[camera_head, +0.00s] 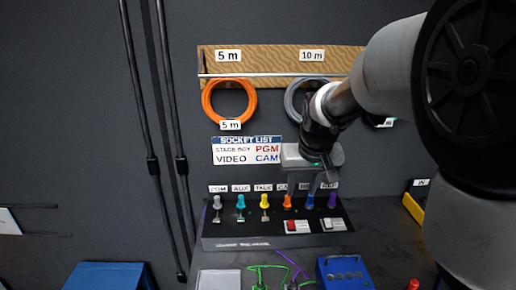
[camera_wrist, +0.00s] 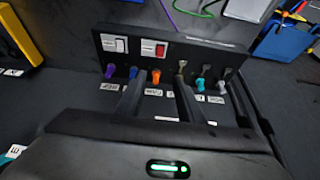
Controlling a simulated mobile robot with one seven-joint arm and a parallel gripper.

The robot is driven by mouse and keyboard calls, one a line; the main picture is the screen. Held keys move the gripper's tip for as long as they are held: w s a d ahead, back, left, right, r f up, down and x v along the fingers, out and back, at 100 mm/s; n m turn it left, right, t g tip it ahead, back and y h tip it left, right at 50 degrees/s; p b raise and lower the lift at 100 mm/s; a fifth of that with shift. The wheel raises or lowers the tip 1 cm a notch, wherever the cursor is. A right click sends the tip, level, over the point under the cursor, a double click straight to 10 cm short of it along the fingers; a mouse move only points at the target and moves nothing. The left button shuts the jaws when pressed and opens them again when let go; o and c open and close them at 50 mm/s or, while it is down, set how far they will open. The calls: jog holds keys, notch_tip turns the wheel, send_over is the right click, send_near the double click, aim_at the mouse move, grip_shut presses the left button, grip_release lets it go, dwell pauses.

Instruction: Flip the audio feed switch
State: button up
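A dark panel (camera_head: 262,240) holds two rocker switches on its lower right. One is a red switch (camera_head: 297,227); the other is a white switch (camera_head: 332,225) to its right. In the wrist view, which shows the panel turned around, the red switch (camera_wrist: 154,49) and white switch (camera_wrist: 115,44) appear near the top. I cannot read which one is the audio feed. My gripper (camera_head: 317,193) hangs in front of the panel's right half, above the switches. In the wrist view its fingers (camera_wrist: 160,84) are apart with nothing held; an orange plug (camera_wrist: 156,76) shows beyond the gap.
A row of colored plugs, including a yellow plug (camera_head: 264,201), stands behind the switches. A blue box (camera_head: 344,272) and green and purple cables lie at the front. Coiled cables, such as an orange coil (camera_head: 206,101), hang on the wall. Black poles (camera_head: 152,165) stand left.

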aim_at(291, 220)
jog(key=x, duration=0.6)
jog(key=b+x, duration=0.1)
jog(key=x, duration=0.6)
jog(key=b+x, duration=0.1)
jog(key=x, duration=0.5)
jog(key=shift+w+f, duration=0.2)
jog(key=shift+w, duration=0.2)
